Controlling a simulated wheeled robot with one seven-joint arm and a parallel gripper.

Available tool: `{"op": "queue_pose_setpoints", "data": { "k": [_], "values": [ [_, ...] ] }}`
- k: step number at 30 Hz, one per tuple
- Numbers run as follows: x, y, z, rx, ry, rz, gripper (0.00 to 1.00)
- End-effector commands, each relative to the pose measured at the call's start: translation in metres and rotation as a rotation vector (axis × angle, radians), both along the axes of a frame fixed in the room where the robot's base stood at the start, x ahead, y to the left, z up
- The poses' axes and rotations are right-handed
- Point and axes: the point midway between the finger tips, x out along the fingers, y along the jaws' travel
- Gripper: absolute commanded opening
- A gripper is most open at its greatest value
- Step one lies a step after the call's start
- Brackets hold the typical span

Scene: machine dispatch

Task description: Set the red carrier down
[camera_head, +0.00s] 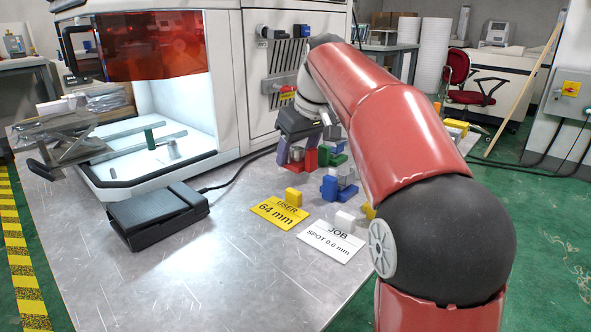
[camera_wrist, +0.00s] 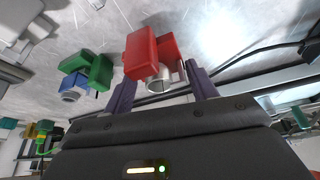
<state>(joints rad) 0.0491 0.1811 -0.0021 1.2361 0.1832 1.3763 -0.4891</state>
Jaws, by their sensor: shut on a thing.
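The red carrier (camera_head: 310,158) is at my gripper (camera_head: 296,160), above the back middle of the metal table in the head view. In the wrist view the red carrier (camera_wrist: 141,54) is a blocky piece with a pale, ring-like part (camera_wrist: 160,80) beside it. The purple fingers of my gripper (camera_wrist: 161,80) stand either side of these parts and are shut on the carrier. The contact itself is partly hidden. I cannot tell whether the carrier's underside touches the table.
A green carrier (camera_head: 335,159) and blue blocks (camera_head: 339,188) stand close right. A black pedal (camera_head: 157,213) is left; bare table (camera_head: 200,285) lies in front.

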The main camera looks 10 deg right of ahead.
Motion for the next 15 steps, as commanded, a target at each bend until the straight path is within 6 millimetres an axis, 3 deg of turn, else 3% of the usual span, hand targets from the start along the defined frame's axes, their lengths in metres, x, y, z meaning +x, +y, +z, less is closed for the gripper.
{"op": "queue_pose_setpoints", "data": {
  "k": [1,3,15],
  "values": [
    [0.0006,-0.0017,-0.016,0.0,0.0,-0.001,0.31],
    [0.0011,-0.0033,-0.0228,0.0,0.0,-0.001,0.31],
    [0.001,-0.0042,-0.0239,0.0,0.0,0.0,0.31]
  ]
}}
